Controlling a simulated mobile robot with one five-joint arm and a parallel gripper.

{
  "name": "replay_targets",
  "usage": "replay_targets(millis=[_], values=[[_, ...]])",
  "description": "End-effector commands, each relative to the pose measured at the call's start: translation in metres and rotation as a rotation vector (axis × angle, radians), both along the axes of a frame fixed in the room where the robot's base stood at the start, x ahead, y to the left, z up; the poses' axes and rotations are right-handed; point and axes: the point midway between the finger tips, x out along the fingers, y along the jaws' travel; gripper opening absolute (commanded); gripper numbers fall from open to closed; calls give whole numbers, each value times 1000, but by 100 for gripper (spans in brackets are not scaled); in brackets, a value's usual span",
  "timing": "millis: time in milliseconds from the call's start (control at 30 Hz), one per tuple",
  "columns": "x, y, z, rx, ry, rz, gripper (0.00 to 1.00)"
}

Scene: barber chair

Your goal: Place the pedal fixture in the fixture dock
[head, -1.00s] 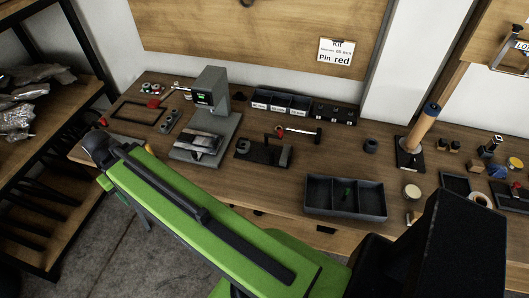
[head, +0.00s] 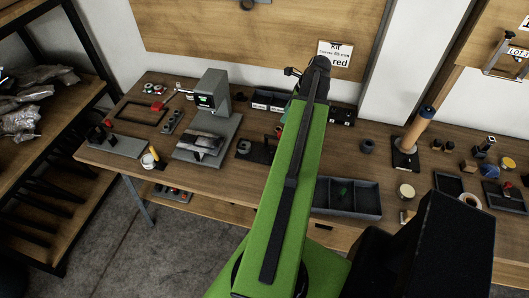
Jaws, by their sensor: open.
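A flat, empty black rectangular frame (head: 141,113) lies at the table's back left; it looks like the fixture dock. A grey plate with dark upright parts (head: 116,146) lies near the left front corner and may be the pedal fixture, though I cannot tell for sure. A black fixture (head: 247,149) stands mid-table, partly hidden by my green arm. My arm stretches up the middle of the picture. A small black part shows beside its far end, but I cannot make out my gripper's fingers.
A grey press-like stand (head: 211,100) is between the frame and my arm. A black divided tray (head: 347,197) is right of my arm. An upright wooden roller (head: 418,131) stands farther right. A shelf rack (head: 62,122) borders the left. A white-and-yellow item (head: 150,158) is at the front edge.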

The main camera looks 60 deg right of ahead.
Motion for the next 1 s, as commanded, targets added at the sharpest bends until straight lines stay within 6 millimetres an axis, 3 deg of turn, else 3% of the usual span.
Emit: replay_targets(millis=[167, 700, 1000], values=[[3, 1, -11, -1, 1, 2, 42], [43, 14, -113, -1, 2, 7, 42], [50, 16, -121, -1, 2, 7, 42]])
